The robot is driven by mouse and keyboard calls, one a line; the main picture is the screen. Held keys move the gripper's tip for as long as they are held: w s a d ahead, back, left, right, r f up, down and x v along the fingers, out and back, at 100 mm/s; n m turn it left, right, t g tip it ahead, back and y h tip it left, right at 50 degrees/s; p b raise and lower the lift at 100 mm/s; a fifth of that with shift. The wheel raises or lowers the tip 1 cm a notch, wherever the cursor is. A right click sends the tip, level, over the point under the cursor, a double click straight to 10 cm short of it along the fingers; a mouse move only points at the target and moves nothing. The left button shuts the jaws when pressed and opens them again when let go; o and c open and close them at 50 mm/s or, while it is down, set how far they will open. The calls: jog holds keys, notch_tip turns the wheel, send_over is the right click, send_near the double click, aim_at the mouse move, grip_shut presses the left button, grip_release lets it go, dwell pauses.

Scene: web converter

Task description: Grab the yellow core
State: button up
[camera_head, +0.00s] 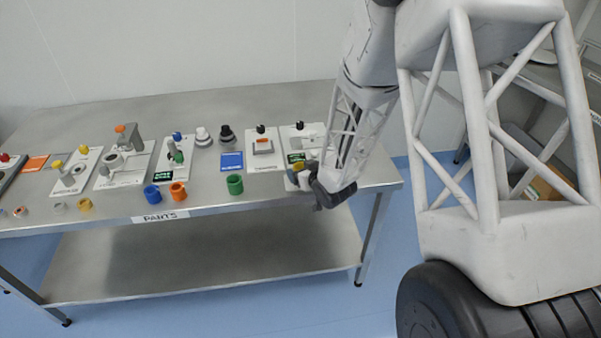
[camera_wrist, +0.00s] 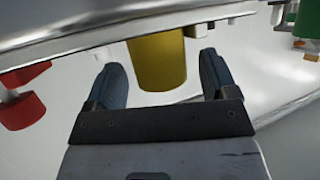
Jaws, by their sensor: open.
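In the wrist view a yellow core (camera_wrist: 157,62), a plain cylinder, lies between the two fingers of my gripper (camera_wrist: 161,72). The fingers are open, with visible gaps on both sides of it. Its upper end meets a pale metal edge, and I cannot tell what it rests on. In the head view my gripper (camera_head: 318,190) is at the front edge of the bench, near its right end. A small yellow patch (camera_head: 296,167) shows beside it, partly hidden by the gripper; I cannot tell if it is the same core. Another yellow ring-shaped piece (camera_head: 84,204) stands at the bench's front left.
The steel bench (camera_head: 270,107) holds several white fixture plates along its middle. A blue ring (camera_head: 152,195), an orange ring (camera_head: 178,192) and a green ring (camera_head: 235,185) stand near the front edge. A red piece (camera_wrist: 24,110) shows left in the wrist view. The back strip is clear.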

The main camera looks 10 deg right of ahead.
jog(key=shift+w+a+f, duration=0.1)
jog(key=shift+w+f, duration=0.05)
jog(key=shift+w, duration=0.1)
dwell(0.4)
jog(key=c, duration=1.1)
jog(key=shift+o, duration=0.2)
jog(key=shift+r, duration=1.1)
jog(key=shift+s+r, duration=0.1)
jog(key=shift+r, duration=0.75)
jog(key=s+r, duration=0.1)
jog(key=s, duration=1.4)
jog(key=shift+s+d, duration=0.4)
jog(key=shift+d, duration=0.05)
jog(key=shift+r, duration=0.1)
